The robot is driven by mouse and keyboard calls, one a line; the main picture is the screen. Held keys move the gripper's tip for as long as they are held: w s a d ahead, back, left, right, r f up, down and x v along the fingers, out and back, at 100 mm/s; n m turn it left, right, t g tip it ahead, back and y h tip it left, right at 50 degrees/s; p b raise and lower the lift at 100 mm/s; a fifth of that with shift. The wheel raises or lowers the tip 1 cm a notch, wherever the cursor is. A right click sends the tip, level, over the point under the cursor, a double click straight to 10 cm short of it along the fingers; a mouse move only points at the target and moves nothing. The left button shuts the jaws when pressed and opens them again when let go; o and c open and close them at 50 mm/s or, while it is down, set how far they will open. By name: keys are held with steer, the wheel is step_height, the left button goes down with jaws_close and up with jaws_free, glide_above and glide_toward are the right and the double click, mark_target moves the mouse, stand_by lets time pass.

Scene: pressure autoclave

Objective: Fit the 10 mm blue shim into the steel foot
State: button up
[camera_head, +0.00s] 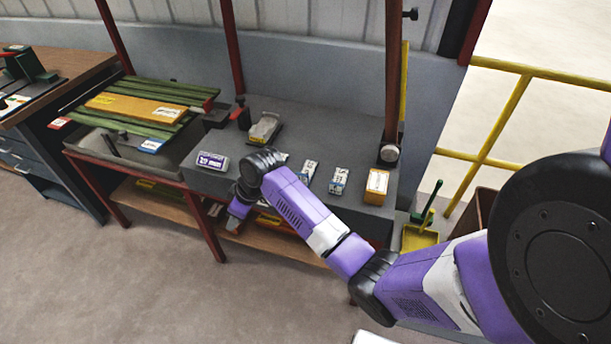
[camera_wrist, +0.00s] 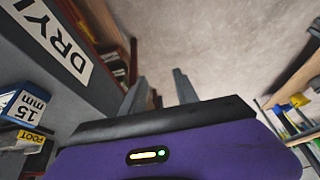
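My gripper (camera_head: 235,222) hangs low in front of the grey table, its fingers pointing down. In the wrist view its two fingers (camera_wrist: 158,92) are apart with nothing between them. A grey metal piece (camera_head: 265,128), perhaps the steel foot, lies toward the back of the table. A dark block with a purple-blue label (camera_head: 212,161) lies at the table's front left; its number is not clearly legible. A blue tag (camera_head: 152,145) shows on the bench to the left. The wrist view shows a blue block marked 15 mm (camera_wrist: 22,105). I cannot tell which piece is the 10 mm shim.
Two small white-labelled blocks (camera_head: 310,170) and an orange block (camera_head: 377,187) sit on the table's right part. Green slats (camera_head: 150,92) with an orange bar (camera_head: 135,107) lie on the left bench. Red posts rise along the table. The floor in front is clear.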

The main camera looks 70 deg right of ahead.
steer(key=s+d+r+g, duration=0.1)
steer(key=s+d+r, duration=0.1)
steer(key=d, duration=0.3)
steer(key=s+d+r+g, duration=0.1)
steer(key=s+d+r, duration=0.1)
steer(key=d, duration=0.4)
step_height(320, 180, up, 5)
steer(key=g, duration=0.3)
glide_above(302, 174)
steer(key=shift+w+a+h, duration=0.3)
steer(key=shift+w+h, duration=0.1)
steer(key=shift+w, duration=0.05)
steer(key=shift+s+d+f, duration=0.1)
steer(key=shift+s+d, duration=0.1)
steer(key=shift+s+f, duration=0.1)
steer(key=shift+f, duration=0.25)
step_height(302, 174, down, 7)
steer(key=shift+s+d+r+p, duration=0.15)
steer(key=shift+p, duration=0.35)
steer(key=shift+c, duration=0.3)
jaws_close()
